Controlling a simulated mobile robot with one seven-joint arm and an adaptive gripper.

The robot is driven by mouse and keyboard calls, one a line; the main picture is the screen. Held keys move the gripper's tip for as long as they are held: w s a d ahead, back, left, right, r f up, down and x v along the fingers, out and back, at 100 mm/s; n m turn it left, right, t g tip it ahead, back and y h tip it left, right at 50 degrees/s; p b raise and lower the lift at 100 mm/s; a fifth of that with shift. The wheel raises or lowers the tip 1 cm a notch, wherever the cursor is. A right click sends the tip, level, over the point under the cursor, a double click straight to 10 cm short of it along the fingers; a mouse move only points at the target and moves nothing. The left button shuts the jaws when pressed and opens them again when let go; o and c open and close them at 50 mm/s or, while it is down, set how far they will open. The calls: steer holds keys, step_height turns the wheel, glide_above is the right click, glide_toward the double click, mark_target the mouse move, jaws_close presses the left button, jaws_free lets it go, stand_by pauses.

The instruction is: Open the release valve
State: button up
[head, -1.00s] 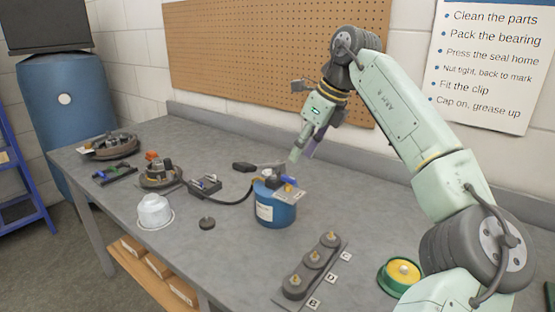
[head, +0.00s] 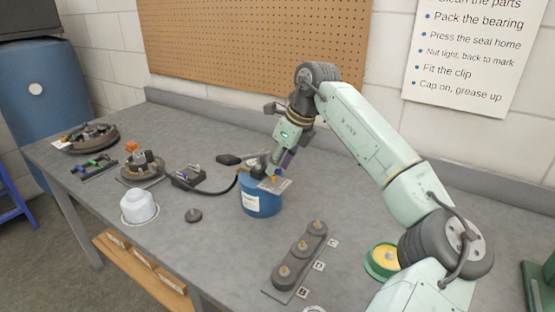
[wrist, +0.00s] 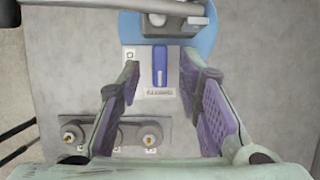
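A blue canister (head: 262,200) stands on the grey bench with a metal plate and fittings on top. In the wrist view a blue lever (wrist: 160,66), seemingly the release valve, lies on a pale labelled plate (wrist: 143,55) at the canister's top. The label's words are too small to read surely. My gripper (head: 272,172) is at the canister top. In the wrist view my gripper (wrist: 160,80) is open, with the lever between its two purple-padded fingers and a gap on each side. I see no contact with the lever. In the head view the fingers hide the lever.
A black hose (head: 222,187) runs left from the canister to a small fitting. A dark strip with several brass-tipped knobs (head: 297,258) lies in front.

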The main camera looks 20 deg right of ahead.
steer(key=shift+f, duration=0.15)
steer(key=shift+c, duration=0.4)
jaws_close()
